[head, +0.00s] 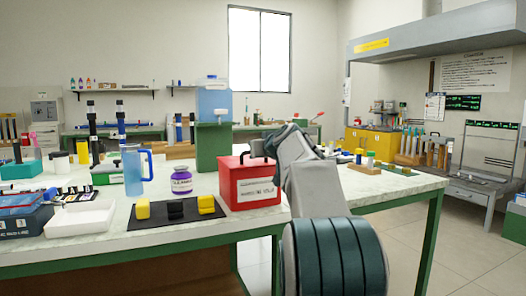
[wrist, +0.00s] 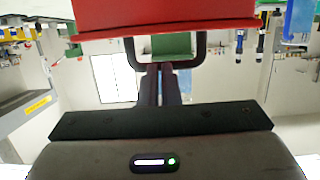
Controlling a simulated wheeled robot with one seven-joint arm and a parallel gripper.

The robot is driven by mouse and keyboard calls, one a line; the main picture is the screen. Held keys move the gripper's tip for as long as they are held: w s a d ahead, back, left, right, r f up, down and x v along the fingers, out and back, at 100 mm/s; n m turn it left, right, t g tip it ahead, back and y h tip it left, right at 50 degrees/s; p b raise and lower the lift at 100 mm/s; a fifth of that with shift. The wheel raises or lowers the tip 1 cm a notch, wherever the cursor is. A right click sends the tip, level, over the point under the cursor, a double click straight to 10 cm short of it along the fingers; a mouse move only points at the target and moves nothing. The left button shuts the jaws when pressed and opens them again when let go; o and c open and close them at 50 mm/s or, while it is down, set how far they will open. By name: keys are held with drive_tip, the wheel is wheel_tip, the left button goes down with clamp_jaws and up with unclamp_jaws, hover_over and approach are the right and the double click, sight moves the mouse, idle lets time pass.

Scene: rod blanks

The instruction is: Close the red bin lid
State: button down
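The red bin (head: 252,190) is a box with a white label on its front, standing on the table near its right part. Its top looks level in the head view; whether a gap remains under the lid I cannot tell. In the wrist view the red lid (wrist: 165,14) fills the top of the picture, with a black U-shaped handle (wrist: 131,52). My gripper (wrist: 160,68) has its two dark fingers close together at the handle's crossbar, and they look shut on it. In the head view my arm hides part of the bin's right side.
A purple-labelled jar (head: 181,181) and a dark mat (head: 150,217) with yellow and black blocks lie left of the bin. A green stand with a blue container (head: 212,103) rises behind it. A blue jug (head: 137,170) stands farther left.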

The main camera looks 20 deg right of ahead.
drive_tip(key=s+f, duration=0.1)
drive_tip(key=s, duration=0.8)
drive_tip(key=s+a+r+g+y+p, duration=0.1)
drive_tip(key=s+a+g+p, duration=0.2)
drive_tip(key=s+a+p, duration=0.45)
drive_tip(key=s+a+r+g+y+p, duration=0.2)
drive_tip(key=s+a+g+p, duration=0.15)
drive_tip(key=a+p, duration=0.75)
drive_tip(key=s+a+r+g+h+p, duration=0.1)
drive_tip(key=s+g+p, duration=0.4)
drive_tip(key=s+p, duration=1.4)
drive_tip(key=shift+s+a+r+g+h, duration=0.25)
drive_tip(key=shift+s+a+g+h, duration=0.1)
drive_tip(key=shift+s+a+h, duration=0.25)
drive_tip(key=shift+a, duration=0.1)
